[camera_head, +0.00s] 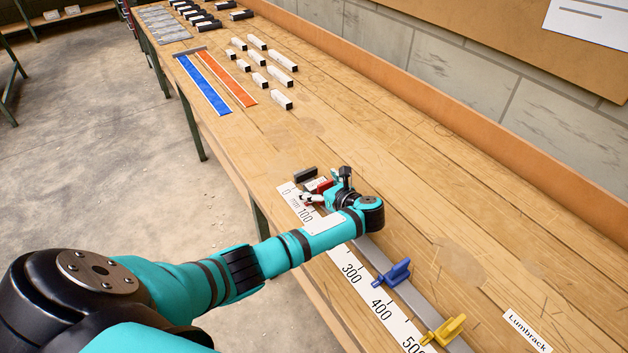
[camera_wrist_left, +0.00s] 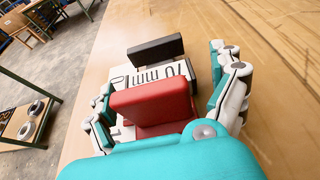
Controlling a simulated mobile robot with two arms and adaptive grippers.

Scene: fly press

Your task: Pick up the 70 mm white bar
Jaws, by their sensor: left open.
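A white bar (camera_head: 318,183) lies at the zero end of the measuring rail. In the left wrist view the white bar (camera_wrist_left: 188,71) carries dark upside-down lettering that seems to read 70 mm. It sits between a black end block (camera_wrist_left: 155,49) and a red slider (camera_wrist_left: 150,100), which partly hides it. My left gripper (camera_head: 325,186) is open over this end of the rail. In the left wrist view its fingers (camera_wrist_left: 168,100) stand on either side of the red slider and bar, with no clear grip on either. My right gripper is in neither view.
The white scale (camera_head: 352,272) runs towards the front right, with a blue slider (camera_head: 394,273) and a yellow slider (camera_head: 443,330) beside it. Several white bars (camera_head: 282,100) lie farther back by blue (camera_head: 203,84) and orange (camera_head: 231,80) strips. The bench between is clear.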

